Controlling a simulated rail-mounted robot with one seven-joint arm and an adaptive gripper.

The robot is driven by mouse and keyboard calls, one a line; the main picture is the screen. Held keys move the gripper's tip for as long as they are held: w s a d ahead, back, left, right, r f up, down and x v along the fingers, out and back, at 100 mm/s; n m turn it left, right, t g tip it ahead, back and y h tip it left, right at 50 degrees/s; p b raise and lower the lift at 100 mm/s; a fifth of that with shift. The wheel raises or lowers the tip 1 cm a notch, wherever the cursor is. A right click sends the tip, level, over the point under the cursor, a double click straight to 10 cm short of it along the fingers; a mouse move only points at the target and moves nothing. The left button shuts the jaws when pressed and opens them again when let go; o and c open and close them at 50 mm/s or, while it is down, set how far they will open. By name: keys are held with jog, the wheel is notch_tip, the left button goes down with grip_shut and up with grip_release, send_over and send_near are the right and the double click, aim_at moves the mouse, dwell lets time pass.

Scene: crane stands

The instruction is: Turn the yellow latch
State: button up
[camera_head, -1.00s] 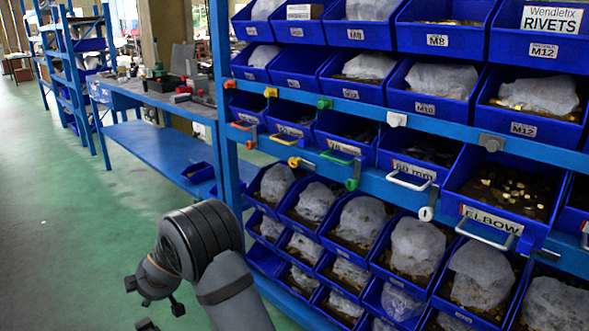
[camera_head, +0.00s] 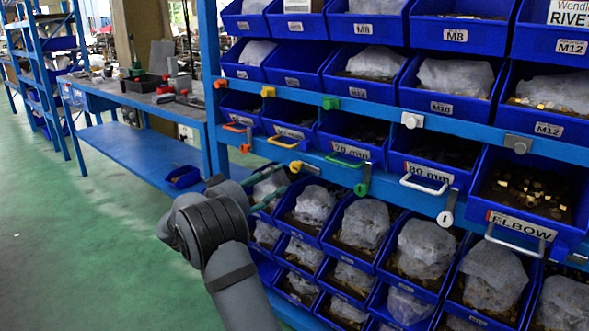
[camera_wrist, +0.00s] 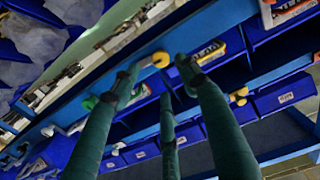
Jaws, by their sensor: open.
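The yellow latch (camera_head: 297,166) sits on the lower blue rail of the bin rack, with a short lever pointing right, below the yellow-handled drawer. In the wrist view the yellow latch (camera_wrist: 160,60) lies near the tips of my fingers, roughly between the left and right ones. My gripper (camera_wrist: 160,80) has three dark green fingers spread apart, with nothing held between them. In the head view my gripper (camera_head: 272,193) is seen from behind, just below and left of the latch. Whether a finger touches the latch I cannot tell.
A green latch (camera_head: 363,181) and a white latch (camera_head: 446,208) hang on the same rail to the right. A yellow knob (camera_head: 268,91) sits on the upper rail. Blue bins (camera_head: 366,224) with plastic bags fill the rack below. Open floor (camera_head: 80,230) lies left.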

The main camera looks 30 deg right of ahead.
aim_at(294, 169)
jog(key=x, duration=0.9)
jog(key=shift+w+d+f, duration=0.1)
jog(key=shift+w+d, duration=0.05)
jog(key=shift+d, duration=0.15)
jog(key=c, duration=0.3)
jog(key=c, duration=0.8)
grip_shut()
